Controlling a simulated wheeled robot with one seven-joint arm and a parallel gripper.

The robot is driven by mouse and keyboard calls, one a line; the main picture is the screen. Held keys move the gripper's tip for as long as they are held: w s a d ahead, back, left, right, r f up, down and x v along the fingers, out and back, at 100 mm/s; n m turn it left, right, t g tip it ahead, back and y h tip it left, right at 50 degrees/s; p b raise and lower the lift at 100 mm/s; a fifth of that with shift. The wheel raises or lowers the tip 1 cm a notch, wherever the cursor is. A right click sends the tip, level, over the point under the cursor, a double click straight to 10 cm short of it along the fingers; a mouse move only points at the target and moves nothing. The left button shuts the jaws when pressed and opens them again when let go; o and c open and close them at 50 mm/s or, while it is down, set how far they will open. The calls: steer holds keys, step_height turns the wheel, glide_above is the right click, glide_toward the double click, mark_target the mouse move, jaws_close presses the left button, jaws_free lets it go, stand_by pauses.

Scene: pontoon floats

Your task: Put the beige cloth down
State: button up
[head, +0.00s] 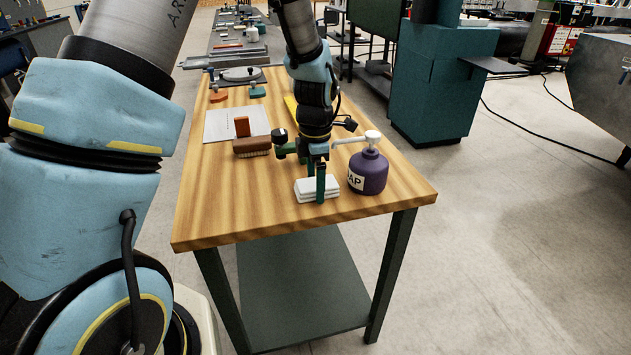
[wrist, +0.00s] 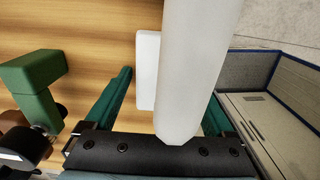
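The beige cloth (head: 303,190), pale and nearly white here, is a folded, layered stack that appears to lie flat on the wooden table (head: 235,215) near its front edge. My gripper (head: 316,182) points down over it, with one finger in front of the cloth. In the wrist view the fingers (wrist: 170,85) stand apart on either side of the cloth (wrist: 147,75). A thin strip of wood shows between the left finger and the cloth. The cloth's right side is hidden by a large white bar (wrist: 190,60), apparently the soap pump's spout, so contact there is hidden.
A purple soap bottle (head: 370,175) with a white pump stands close right of my gripper, its spout reaching toward it. The table's front left is clear.

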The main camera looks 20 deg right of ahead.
steer(key=shift+o, duration=0.6)
steer(key=shift+r, duration=0.1)
step_height(320, 180, up, 12)
steer(key=b, duration=0.2)
steer(key=s+a+f+m, duration=0.1)
steer(key=s+a+m, duration=0.1)
steer(key=a+m, duration=0.7)
steer(key=s+a+f+m+t, duration=0.1)
steer(key=a+m, duration=0.7)
steer(key=a, duration=1.3)
steer(key=shift+s+f+m+t, duration=0.3)
steer(key=shift+s+f+m, duration=0.1)
steer(key=shift+s+f, duration=0.1)
steer(key=shift+w, duration=0.1)
